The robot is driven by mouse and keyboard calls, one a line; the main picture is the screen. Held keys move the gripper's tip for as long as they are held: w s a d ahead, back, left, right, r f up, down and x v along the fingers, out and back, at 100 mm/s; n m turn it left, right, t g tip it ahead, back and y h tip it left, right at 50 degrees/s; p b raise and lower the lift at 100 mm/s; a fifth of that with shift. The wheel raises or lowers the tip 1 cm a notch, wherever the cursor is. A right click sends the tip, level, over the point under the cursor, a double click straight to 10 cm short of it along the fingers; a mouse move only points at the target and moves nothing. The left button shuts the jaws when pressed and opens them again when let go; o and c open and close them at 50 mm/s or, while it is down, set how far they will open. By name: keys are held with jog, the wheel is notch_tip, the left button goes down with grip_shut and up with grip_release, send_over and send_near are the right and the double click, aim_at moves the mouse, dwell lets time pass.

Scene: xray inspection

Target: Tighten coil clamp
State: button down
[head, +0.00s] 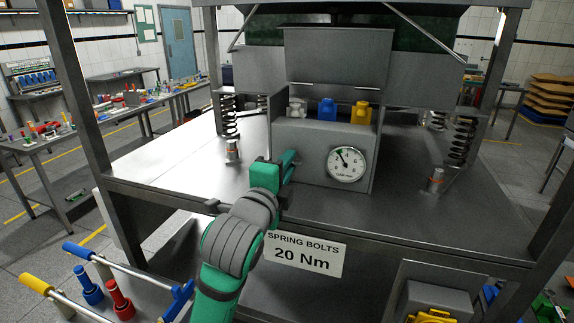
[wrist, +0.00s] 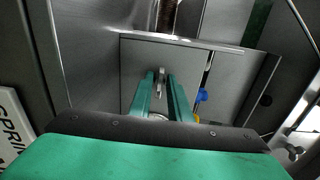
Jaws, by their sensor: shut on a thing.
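My gripper (head: 290,160) reaches over the table edge to the left part of a grey box's front face. In the wrist view its two green fingers (wrist: 162,80) close on a small grey lever-like part (wrist: 161,72) at the box face. In the head view my gripper hides this part. Whether it is the coil clamp I cannot tell. A round white dial gauge (head: 346,163) sits on the box front, right of my gripper. Coil springs stand at the left (head: 229,115) and right (head: 462,140), with orange-banded posts below them.
The grey box (head: 310,137) carries white (head: 297,107), blue (head: 327,109) and yellow (head: 361,112) knobs. A "SPRING BOLTS 20 Nm" sign (head: 304,252) hangs on the bench front. Frame posts rise at both sides. The metal top (head: 400,200) is clear at the front right.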

jog(key=shift+d, duration=0.15)
jog(key=c, duration=1.9)
grip_release()
jog(key=shift+s, duration=0.1)
jog(key=v, duration=1.1)
